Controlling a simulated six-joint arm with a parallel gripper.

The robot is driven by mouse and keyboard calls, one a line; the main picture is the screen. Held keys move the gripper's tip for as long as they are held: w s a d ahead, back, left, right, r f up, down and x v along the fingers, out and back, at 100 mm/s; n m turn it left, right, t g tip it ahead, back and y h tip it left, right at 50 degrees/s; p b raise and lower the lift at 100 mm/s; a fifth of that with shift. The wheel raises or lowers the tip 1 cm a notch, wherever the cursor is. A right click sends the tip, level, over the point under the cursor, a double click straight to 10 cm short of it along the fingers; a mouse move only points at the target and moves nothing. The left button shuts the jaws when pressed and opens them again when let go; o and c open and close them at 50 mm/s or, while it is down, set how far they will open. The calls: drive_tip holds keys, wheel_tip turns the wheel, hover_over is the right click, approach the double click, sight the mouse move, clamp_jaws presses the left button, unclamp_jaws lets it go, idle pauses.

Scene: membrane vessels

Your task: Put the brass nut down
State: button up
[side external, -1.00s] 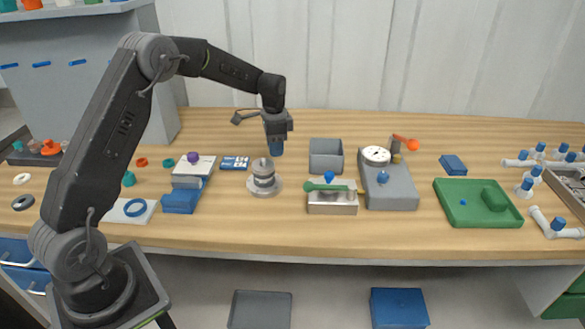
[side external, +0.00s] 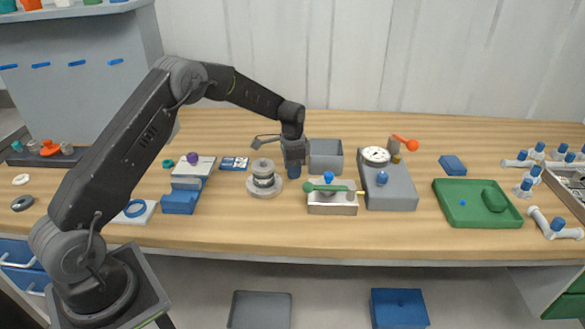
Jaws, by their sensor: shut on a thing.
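My gripper (side external: 293,172) points down just right of the round metal vessel (side external: 263,178) and in front of the grey open box's left side. Its dark blue fingers are low, close to the table; whether they touch it I cannot tell. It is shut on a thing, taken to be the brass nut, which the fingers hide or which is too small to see. A small brass-coloured piece (side external: 396,159) shows at the back of the grey gauge block (side external: 390,192), by an orange-ended lever.
A grey open box (side external: 326,158) stands right behind my gripper. A metal block (side external: 332,207) with a green-handled tool (side external: 328,187) is in front right. A green tray (side external: 470,215) lies farther right. Bare table lies behind the vessel and box.

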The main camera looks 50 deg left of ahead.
drive_tip(key=shift+f, duration=0.15)
drive_tip(key=o, duration=1)
wheel_tip(320, 180, up, 13)
drive_tip(key=s+d+r+n+t, duration=0.1)
drive_tip(key=s+d+r, duration=0.3)
drive_tip(key=s+r, duration=0.25)
drive_tip(key=s+d+r+n+t, duration=0.2)
drive_tip(key=s+d+r, duration=0.2)
drive_tip(key=s+r, duration=0.25)
drive_tip(key=s+d+n+t, duration=0.1)
drive_tip(key=s, duration=0.6)
drive_tip(key=s+d+f+n, duration=0.1)
drive_tip(key=s+d, duration=0.1)
drive_tip(key=s, duration=0.5)
drive_tip(key=s+d+f+n+t, duration=0.1)
drive_tip(key=s+d, duration=0.1)
drive_tip(key=s, duration=0.4)
drive_tip(key=shift+s+f+t, duration=0.1)
drive_tip(key=shift+s+t, duration=0.2)
drive_tip(key=shift+s, duration=0.1)
